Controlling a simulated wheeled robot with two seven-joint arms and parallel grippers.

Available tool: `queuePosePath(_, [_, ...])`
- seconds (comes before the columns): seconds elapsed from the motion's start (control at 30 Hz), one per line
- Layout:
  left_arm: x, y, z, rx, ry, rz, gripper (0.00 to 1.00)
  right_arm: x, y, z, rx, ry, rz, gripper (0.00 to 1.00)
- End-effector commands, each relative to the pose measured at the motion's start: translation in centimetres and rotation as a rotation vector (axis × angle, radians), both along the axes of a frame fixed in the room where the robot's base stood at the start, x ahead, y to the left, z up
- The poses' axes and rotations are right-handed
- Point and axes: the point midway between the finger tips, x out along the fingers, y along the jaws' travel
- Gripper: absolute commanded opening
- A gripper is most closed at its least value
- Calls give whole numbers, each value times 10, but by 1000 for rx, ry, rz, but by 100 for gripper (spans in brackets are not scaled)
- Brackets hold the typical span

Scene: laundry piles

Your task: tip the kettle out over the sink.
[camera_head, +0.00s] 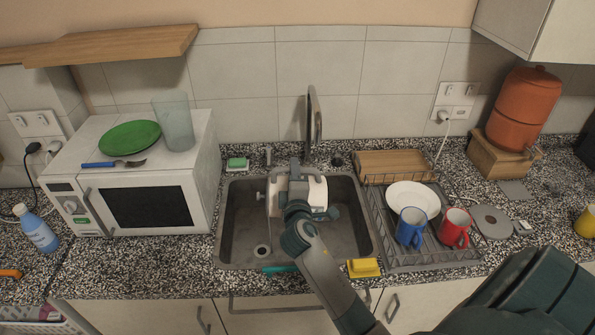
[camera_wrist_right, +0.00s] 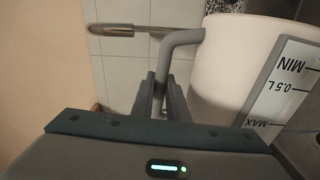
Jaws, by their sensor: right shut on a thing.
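The cream kettle (camera_head: 316,190) with grey parts is held above the sink (camera_head: 232,222) in the head view. My right gripper (camera_head: 297,187) is in front of it and partly hides it. In the right wrist view my right gripper (camera_wrist_right: 160,95) is shut on the kettle's grey handle (camera_wrist_right: 184,37). The kettle's pale body (camera_wrist_right: 225,70) stands right of the fingers, with a gauge strip whose lettering is upside down. I cannot tell the exact tilt, and no pouring water is visible. My left gripper is not in view.
The tap (camera_head: 313,115) rises behind the kettle. A yellow sponge (camera_head: 363,267) lies on the sink's front edge. Right of the sink, a dish rack (camera_head: 430,257) holds a plate, a blue mug (camera_head: 411,228) and a red mug (camera_head: 454,229). A microwave (camera_head: 100,160) stands left.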

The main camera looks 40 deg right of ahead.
Motion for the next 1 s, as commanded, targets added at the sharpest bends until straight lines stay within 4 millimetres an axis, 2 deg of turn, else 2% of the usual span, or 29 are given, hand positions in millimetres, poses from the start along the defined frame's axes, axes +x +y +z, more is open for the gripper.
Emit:
queuePosePath(0.1, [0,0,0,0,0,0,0,3,3,6,-22,5,1,0])
queuePosePath(1.0, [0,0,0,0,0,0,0,19,29,15,-166,96,1,0])
